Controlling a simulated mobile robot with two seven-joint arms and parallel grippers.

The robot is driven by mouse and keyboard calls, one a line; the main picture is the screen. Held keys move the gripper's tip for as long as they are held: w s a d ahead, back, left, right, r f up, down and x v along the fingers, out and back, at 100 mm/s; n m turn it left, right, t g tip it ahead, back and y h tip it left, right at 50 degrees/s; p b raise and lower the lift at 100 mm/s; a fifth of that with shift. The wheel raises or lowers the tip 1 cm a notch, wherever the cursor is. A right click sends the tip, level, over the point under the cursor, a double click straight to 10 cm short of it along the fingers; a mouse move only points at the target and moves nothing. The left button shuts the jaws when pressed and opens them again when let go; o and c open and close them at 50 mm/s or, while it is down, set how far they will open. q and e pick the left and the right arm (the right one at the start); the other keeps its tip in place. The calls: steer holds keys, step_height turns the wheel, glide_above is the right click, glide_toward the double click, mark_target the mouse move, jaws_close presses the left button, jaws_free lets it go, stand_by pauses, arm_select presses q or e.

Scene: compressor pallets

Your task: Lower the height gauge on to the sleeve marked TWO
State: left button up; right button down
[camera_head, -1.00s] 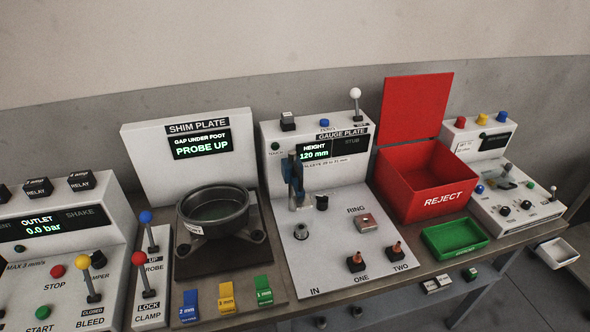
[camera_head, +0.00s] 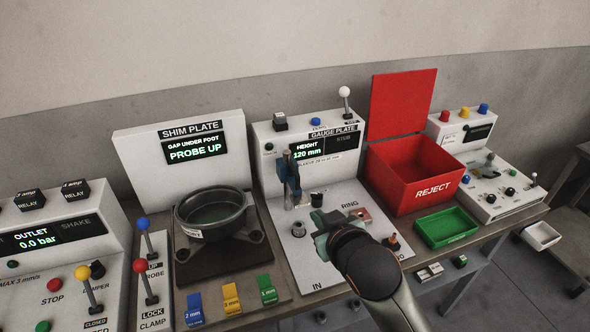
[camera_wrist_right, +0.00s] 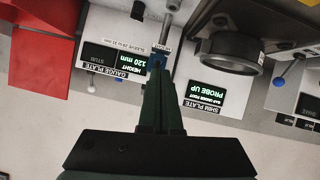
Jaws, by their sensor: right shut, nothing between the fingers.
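The height gauge (camera_head: 292,178), blue and grey, stands raised on the white gauge plate (camera_head: 262,160); its display reads HEIGHT 120 mm. A small part with a brown tip on a dark base (camera_head: 391,242) stands at the front right, where TWO was printed; the arm covers part of it. The spot marked ONE is hidden behind my right arm. My right gripper (camera_head: 322,238) is shut and empty above the front of the gauge plate. In the right wrist view its fingers (camera_wrist_right: 160,75) overlap the gauge column (camera_wrist_right: 168,25); contact cannot be told. My left gripper is not in view.
A square part (camera_head: 361,214) sits by RING. Left is the shim plate with a round dark housing (camera_head: 213,212). Right are the red REJECT bin (camera_head: 425,190) and a green tray (camera_head: 447,228). A white-knobbed lever (camera_head: 345,95) tops the gauge panel.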

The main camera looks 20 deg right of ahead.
steer(key=w+a+r+t, duration=0.1)
steer(key=w+r, duration=0.3)
steer(key=r, duration=0.4)
steer(key=shift+w+a+r+t, duration=0.15)
steer(key=shift+w+a+t, duration=0.15)
steer(key=shift+t, duration=0.6)
glide_above(293, 177)
steer(key=s+a, duration=0.1)
steer(key=s, duration=0.3)
step_height(293, 177, down, 5)
steer(key=shift+s+a+r+p, duration=0.1)
steer(key=shift+s+r+p, duration=0.05)
steer(key=shift+p, duration=0.2)
steer(key=shift+d+f, duration=0.2)
steer(key=shift+f, duration=0.65)
